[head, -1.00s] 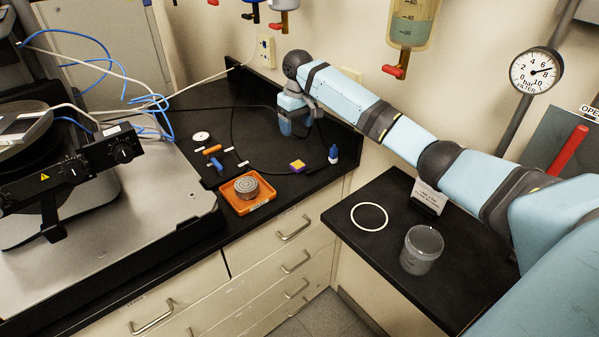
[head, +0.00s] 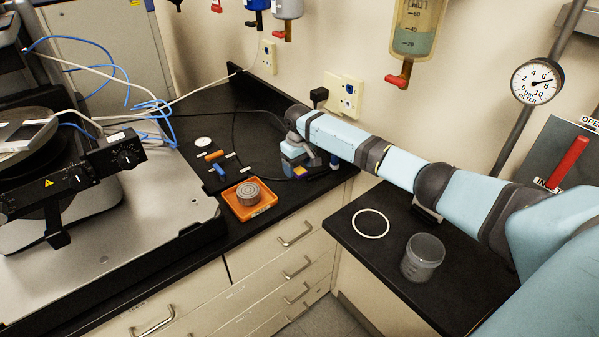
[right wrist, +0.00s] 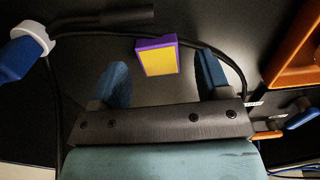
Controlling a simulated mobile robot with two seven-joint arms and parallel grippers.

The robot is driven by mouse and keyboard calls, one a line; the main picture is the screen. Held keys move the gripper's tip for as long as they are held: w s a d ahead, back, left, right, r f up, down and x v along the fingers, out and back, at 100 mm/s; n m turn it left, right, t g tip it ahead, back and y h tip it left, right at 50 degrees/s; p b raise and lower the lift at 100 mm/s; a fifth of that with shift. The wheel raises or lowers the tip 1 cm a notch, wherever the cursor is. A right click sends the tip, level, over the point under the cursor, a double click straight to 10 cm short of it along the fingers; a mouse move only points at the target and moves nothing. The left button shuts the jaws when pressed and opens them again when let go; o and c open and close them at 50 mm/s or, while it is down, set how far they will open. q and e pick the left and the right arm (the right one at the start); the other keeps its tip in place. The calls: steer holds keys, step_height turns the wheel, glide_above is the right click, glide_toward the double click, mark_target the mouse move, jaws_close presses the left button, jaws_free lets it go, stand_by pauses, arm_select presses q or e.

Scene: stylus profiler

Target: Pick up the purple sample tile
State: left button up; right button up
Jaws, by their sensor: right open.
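The purple sample tile (right wrist: 157,57), with a yellow top face, lies on the black bench. In the head view only a small part of the tile (head: 300,171) shows; my right gripper and forearm hide the rest. My right gripper (head: 300,168) is low over the bench at the tile. In the right wrist view the two blue fingers of the gripper (right wrist: 162,72) are apart. The tile appears between and slightly beyond their tips, with a gap on each side. The exact height of the fingertips above the bench cannot be told. My left gripper is not in view.
An orange tray (head: 232,206) holding a grey ringed disc (head: 248,193) stands at the bench's front edge. A blue bottle with a white collar (right wrist: 20,55) lies left of my fingers in the wrist view. A black cable (right wrist: 90,33) runs beside the tile. Small rods (head: 214,155) lie further left.

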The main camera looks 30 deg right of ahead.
mark_target(299, 170)
steer(key=shift+f, duration=0.5)
steer(key=c, duration=1)
steer(key=shift+r, duration=0.1)
step_height(299, 170, up, 10)
